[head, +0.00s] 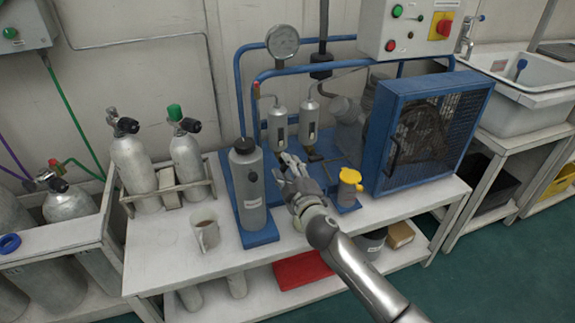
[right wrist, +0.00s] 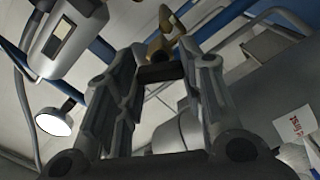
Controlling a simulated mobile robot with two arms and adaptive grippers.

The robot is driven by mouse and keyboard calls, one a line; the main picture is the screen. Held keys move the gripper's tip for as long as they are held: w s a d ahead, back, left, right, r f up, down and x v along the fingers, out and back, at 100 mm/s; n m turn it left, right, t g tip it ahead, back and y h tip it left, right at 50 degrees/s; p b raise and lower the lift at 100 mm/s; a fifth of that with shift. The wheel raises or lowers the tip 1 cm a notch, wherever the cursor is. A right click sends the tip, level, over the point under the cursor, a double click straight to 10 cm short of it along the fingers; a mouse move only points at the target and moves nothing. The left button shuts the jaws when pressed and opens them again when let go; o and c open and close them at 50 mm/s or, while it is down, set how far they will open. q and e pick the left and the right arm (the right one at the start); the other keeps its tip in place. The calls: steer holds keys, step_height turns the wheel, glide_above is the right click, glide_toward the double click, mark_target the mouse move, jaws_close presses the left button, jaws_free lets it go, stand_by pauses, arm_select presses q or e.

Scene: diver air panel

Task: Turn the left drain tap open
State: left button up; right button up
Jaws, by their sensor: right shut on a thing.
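The two silver filter canisters with drain taps below them stand on the blue compressor frame in the head view: the left canister (head: 277,128) and the right canister (head: 309,120). My right gripper (head: 288,160) reaches in from the lower right to just below the left canister. In the right wrist view, my right gripper's fingers (right wrist: 160,75) are closed on a dark bar, which looks like the handle of the left drain tap (right wrist: 160,73). A brass-coloured part (right wrist: 164,35) shows just beyond it. In the head view the tap is mostly hidden by my gripper. My left gripper is not in view.
A grey cylinder (head: 247,185) stands left of my right gripper, and a yellow-topped jar (head: 349,187) right of it. The caged blue fan housing (head: 425,130) is farther right. A mug (head: 205,232) stands on the white bench, whose front left is mostly clear.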

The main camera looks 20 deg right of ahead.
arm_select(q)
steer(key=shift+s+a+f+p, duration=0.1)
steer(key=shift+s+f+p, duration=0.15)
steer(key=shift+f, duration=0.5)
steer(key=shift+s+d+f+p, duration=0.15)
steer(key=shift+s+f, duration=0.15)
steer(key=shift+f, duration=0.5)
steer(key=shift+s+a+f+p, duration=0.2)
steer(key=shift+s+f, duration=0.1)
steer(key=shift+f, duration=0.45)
arm_select(e)
steer(key=shift+n, duration=2.1)
steer(key=o, duration=1.1)
steer(key=shift+c, duration=0.2)
steer(key=s, duration=1.2)
steer(key=shift+d, duration=0.25)
steer(key=shift+f, duration=0.15)
